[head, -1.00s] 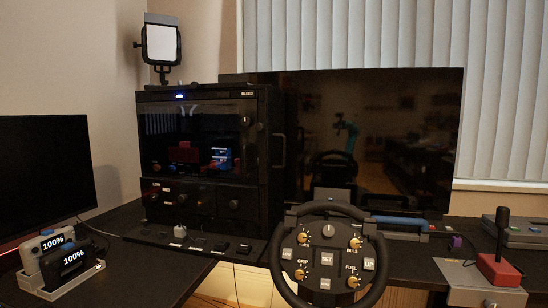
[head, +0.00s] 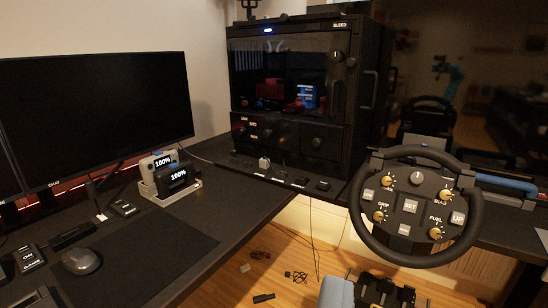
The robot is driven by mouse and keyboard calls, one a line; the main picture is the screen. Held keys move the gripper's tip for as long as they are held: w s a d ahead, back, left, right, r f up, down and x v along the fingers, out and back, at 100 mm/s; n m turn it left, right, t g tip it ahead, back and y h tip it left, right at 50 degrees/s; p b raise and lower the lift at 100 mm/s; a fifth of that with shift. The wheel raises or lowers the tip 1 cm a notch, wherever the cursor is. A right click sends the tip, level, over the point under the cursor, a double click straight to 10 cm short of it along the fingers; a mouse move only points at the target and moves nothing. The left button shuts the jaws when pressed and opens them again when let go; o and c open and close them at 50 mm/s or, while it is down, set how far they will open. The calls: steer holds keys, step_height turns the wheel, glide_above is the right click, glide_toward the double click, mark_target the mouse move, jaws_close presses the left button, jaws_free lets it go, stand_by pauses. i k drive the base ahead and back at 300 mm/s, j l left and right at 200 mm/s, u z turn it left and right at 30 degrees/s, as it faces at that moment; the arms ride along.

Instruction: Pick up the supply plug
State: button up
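No label names the supply plug, so I cannot be sure which item it is. A small pale plug-like piece (head: 264,163) stands on the strip at the front foot of the black cabinet. A thin cable hangs from the desk edge near it. My gripper does not show in the head view.
The black cabinet (head: 298,135) stands on the desk. A steering wheel (head: 418,260) is at right. A monitor (head: 95,120), a handheld dock (head: 172,196) and a mouse (head: 81,261) are at left. A grey-blue and black object (head: 370,292) is at the bottom.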

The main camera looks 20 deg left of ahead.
mark_target(264, 163)
steer(key=i+j, duration=0.15)
steer(key=i, duration=0.5)
steer(key=i+j+u, duration=0.1)
steer(key=i, duration=0.5)
steer(key=i+j, duration=0.2)
steer(key=i, duration=0.45)
steer(key=j+u, duration=0.05)
